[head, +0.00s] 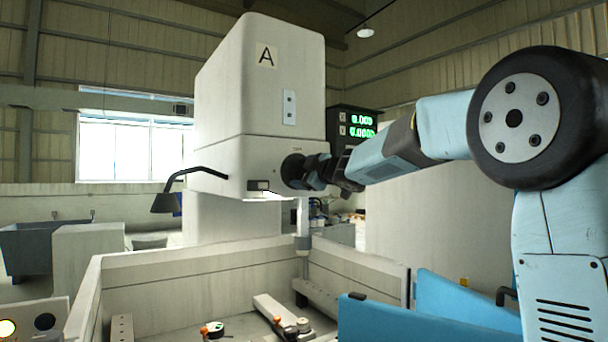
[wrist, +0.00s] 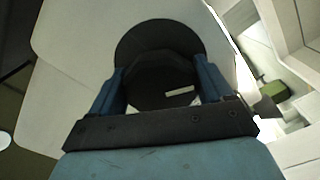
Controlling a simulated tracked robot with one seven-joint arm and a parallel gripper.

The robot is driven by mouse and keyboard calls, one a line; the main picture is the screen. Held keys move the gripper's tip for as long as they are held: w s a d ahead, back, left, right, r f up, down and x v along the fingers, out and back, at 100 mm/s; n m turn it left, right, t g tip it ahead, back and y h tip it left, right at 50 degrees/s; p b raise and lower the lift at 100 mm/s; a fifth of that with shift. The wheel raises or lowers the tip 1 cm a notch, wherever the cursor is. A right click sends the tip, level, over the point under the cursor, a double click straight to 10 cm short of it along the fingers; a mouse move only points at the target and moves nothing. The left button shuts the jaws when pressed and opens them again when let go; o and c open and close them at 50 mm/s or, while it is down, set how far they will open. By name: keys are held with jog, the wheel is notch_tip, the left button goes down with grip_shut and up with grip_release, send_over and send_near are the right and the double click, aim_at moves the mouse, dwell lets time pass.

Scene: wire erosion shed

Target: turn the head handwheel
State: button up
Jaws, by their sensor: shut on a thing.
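The head handwheel (head: 291,171) is a dark round wheel on the right side of the pale machine head (head: 265,75), which carries a label "A". In the wrist view the handwheel (wrist: 160,38) shows as a black disc with a hub and a small pale mark. My gripper (head: 312,171) reaches it from the right. In the wrist view the two blue fingers of my gripper (wrist: 160,88) stand on either side of the hub and are shut on it. The finger tips are partly hidden against the dark wheel.
A display with green digits (head: 357,125) is behind my arm. A lamp on a bent black arm (head: 166,201) sticks out left of the head. Below is an open pale tank (head: 180,267) with clamps and small parts inside. Blue panels (head: 455,305) stand at the lower right.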

jog(key=o, duration=1)
jog(key=shift+f, duration=0.1)
jog(key=shift+c, duration=0.2)
jog(key=shift+s, duration=0.1)
jog(key=v, duration=1.3)
jog(key=shift+s+d, duration=0.2)
jog(key=shift+d, duration=0.05)
